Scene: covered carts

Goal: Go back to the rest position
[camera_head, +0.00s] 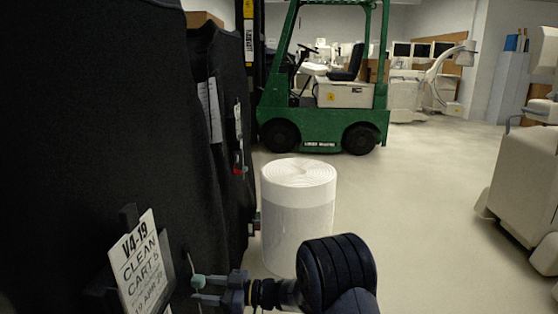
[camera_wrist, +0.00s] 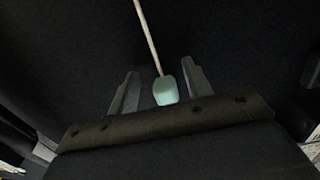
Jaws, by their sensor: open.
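My gripper (camera_head: 207,289) is in the lower middle of the head view, close to the black side of a covered cart (camera_head: 85,130). In the wrist view my gripper (camera_wrist: 160,82) shows two grey fingers spread apart. A teal toggle (camera_wrist: 166,91) on a pale cord (camera_wrist: 146,32) appears between the fingers, with dark gaps on both sides. The teal toggle (camera_head: 198,282) also shows at the fingertips in the head view. I cannot tell whether a finger touches it. Black cover fabric fills most of the wrist view.
A second black covered cart (camera_head: 222,120) stands behind. A white roll (camera_head: 298,215) stands beyond my arm. A green forklift (camera_head: 322,80) is farther back.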

